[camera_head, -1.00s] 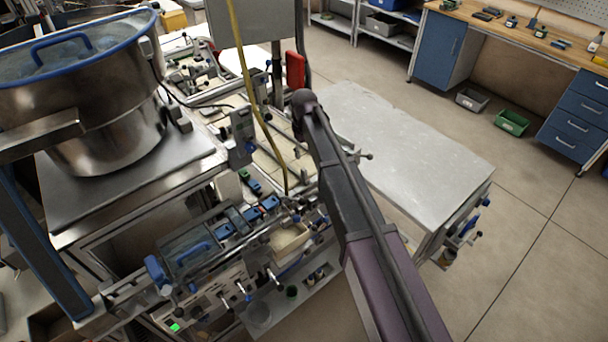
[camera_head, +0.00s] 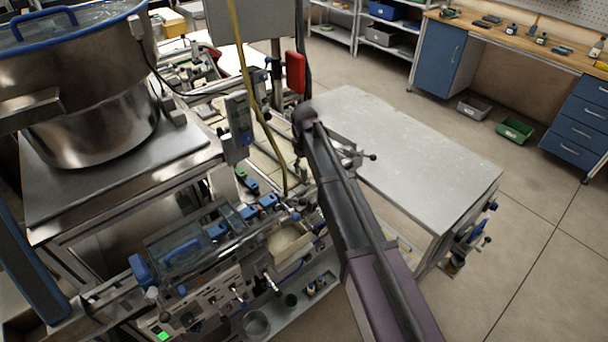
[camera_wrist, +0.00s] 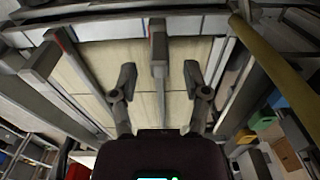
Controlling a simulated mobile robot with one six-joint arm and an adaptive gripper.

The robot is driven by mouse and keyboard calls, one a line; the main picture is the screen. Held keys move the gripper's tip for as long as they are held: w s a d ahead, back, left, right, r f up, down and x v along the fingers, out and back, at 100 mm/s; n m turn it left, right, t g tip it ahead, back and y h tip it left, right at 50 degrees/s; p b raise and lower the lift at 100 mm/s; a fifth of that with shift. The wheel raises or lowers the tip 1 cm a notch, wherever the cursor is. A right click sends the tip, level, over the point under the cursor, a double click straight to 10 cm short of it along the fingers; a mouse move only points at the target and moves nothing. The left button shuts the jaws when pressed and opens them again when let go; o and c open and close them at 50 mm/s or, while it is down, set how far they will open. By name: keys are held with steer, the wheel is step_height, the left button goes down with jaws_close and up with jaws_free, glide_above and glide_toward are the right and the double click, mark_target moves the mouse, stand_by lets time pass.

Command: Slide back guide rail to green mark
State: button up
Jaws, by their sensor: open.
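My gripper (camera_wrist: 160,78) shows in the wrist view with its two dark fingers spread apart and nothing between their tips that touches both. A grey upright bar with a dark block (camera_wrist: 159,45) lies ahead, between the fingers in the picture; I cannot tell its distance. A pale panelled surface (camera_wrist: 105,70) lies beyond, with a long grey rail (camera_wrist: 78,88) on its left and another rail (camera_wrist: 225,68) on its right. I cannot tell which is the back guide rail. No green mark on a rail is clear. In the head view my arm hides the gripper.
A steel bowl feeder (camera_head: 95,130) stands at left beside the conveyor machinery. A yellow hose (camera_head: 245,75) hangs close to my arm and crosses the wrist view at right. A bare grey table (camera_head: 420,150) stands right of my arm. Open floor lies farther right.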

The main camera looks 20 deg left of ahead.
steer(key=shift+f+b, duration=0.6)
steer(key=shift+f, duration=0.35)
jaws_close()
